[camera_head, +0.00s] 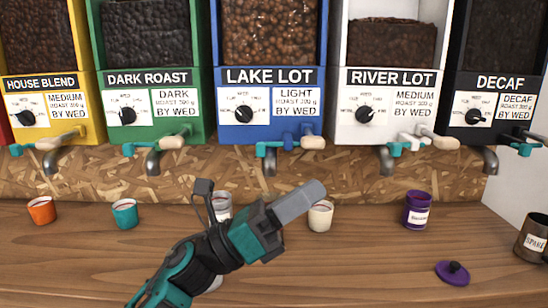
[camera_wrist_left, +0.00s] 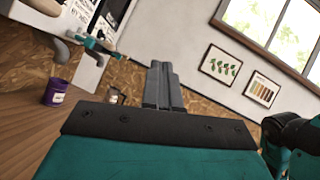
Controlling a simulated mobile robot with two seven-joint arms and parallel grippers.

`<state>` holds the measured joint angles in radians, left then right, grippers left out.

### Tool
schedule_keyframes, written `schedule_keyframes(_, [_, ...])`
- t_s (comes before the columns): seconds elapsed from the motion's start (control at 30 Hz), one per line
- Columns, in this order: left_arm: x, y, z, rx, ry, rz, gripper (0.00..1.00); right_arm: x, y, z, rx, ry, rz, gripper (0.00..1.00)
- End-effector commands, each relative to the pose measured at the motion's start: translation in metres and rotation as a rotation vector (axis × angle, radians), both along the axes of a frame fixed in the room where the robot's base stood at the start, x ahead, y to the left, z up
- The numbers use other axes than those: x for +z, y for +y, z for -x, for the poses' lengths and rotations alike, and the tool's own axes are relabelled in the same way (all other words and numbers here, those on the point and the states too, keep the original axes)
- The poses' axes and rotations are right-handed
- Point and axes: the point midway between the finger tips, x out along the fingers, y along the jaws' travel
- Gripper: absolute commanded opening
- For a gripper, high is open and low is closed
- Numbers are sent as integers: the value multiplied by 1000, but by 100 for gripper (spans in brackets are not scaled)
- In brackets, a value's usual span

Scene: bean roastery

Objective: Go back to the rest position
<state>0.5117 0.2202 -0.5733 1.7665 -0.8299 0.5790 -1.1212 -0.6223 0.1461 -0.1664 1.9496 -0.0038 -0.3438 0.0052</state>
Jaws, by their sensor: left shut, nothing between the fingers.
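My left gripper (camera_head: 298,203) is in the middle of the head view, above the wooden counter (camera_head: 370,265). Its fingers are together and hold nothing. In the left wrist view the shut fingers (camera_wrist_left: 162,85) point away over the counter toward the wall. The gripper hides part of a pale cup (camera_head: 221,203) behind it. A cream cup (camera_head: 320,216) stands just right of the fingertips; whether they touch it I cannot tell. My right gripper is in neither view.
Several bean dispensers line the back, including the blue Lake Lot one (camera_head: 268,105). An orange cup (camera_head: 42,210), a teal cup (camera_head: 125,213), a purple jar (camera_head: 417,210), its apparent purple lid (camera_head: 453,272) and a metal tin (camera_head: 533,238) stand on the counter.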

Motion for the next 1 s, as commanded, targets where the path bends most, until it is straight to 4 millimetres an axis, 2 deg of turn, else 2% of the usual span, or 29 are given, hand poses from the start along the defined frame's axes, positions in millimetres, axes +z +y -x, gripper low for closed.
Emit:
schedule_keyframes(0.03, [-19,14,-8,6,189,87,0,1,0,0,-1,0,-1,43])
schedule_keyframes(0.17, [-72,54,-26,24,647,326,0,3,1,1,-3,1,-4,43])
schedule_keyframes(0.2, [-92,67,-30,31,785,406,0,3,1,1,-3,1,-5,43])
schedule_keyframes(0.27, [-126,86,-31,44,987,530,0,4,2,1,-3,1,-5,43])
schedule_keyframes(0.37, [-187,119,-23,74,1306,752,0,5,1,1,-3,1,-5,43])
schedule_keyframes(0.5, [-272,158,10,133,1685,1076,0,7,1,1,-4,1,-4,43])
schedule_keyframes(0.6, [-326,182,46,190,1902,1312,0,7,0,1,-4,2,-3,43])
schedule_keyframes(0.7, [-368,200,85,251,2063,1533,0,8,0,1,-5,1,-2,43])
schedule_keyframes(0.83, [-401,213,125,313,2182,1742,0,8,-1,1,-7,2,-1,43])
schedule_keyframes(0.9, [-410,217,137,333,2212,1806,0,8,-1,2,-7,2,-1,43])
schedule_keyframes(1.0, [-415,219,145,346,2229,1849,0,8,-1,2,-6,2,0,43])
